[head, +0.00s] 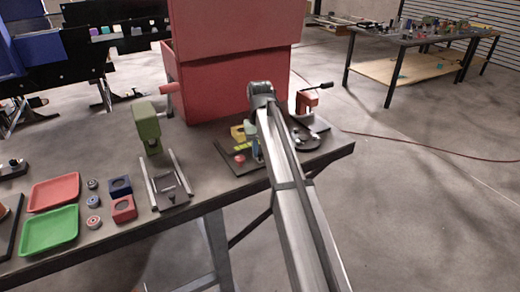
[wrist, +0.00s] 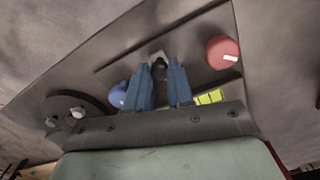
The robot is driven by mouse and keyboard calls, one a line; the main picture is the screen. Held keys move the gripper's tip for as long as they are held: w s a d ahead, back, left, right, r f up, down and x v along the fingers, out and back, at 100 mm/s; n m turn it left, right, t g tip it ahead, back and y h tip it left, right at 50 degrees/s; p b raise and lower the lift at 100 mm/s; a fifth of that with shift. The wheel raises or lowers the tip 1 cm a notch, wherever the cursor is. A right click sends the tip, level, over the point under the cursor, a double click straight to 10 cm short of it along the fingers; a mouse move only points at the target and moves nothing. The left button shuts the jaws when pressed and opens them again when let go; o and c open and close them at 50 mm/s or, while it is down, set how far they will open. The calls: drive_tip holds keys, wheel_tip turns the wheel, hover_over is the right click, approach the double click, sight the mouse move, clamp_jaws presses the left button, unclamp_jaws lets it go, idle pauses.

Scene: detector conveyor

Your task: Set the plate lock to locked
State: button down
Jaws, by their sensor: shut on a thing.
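In the wrist view, my gripper (wrist: 161,67) has its two blue-grey fingers closed on a small black knob (wrist: 159,69). The knob sits on a light patch of the dark base plate (wrist: 190,52); I cannot read a lock mark on it. A red round dial (wrist: 223,53) with a white mark lies to the right. In the head view, my gripper (head: 257,156) reaches down over the dark base plate (head: 238,169) beside the red dial (head: 239,160). My arm and gripper hide the knob there.
In the wrist view, a blue round part (wrist: 118,96) is left of the fingers, a yellow-green block (wrist: 210,97) right, and a dark disc (wrist: 75,117) at far left. In the head view, a red box (head: 235,80) stands behind, and a green press (head: 148,128) stands left.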

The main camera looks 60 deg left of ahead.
drive_tip(key=a, duration=0.3)
drive_tip(key=shift+a, duration=0.3)
drive_tip(key=c, duration=1)
unclamp_jaws()
drive_tip(key=shift+d, duration=0.1)
wheel_tip(320, 180, up, 14)
drive_tip(key=shift+f, duration=0.1)
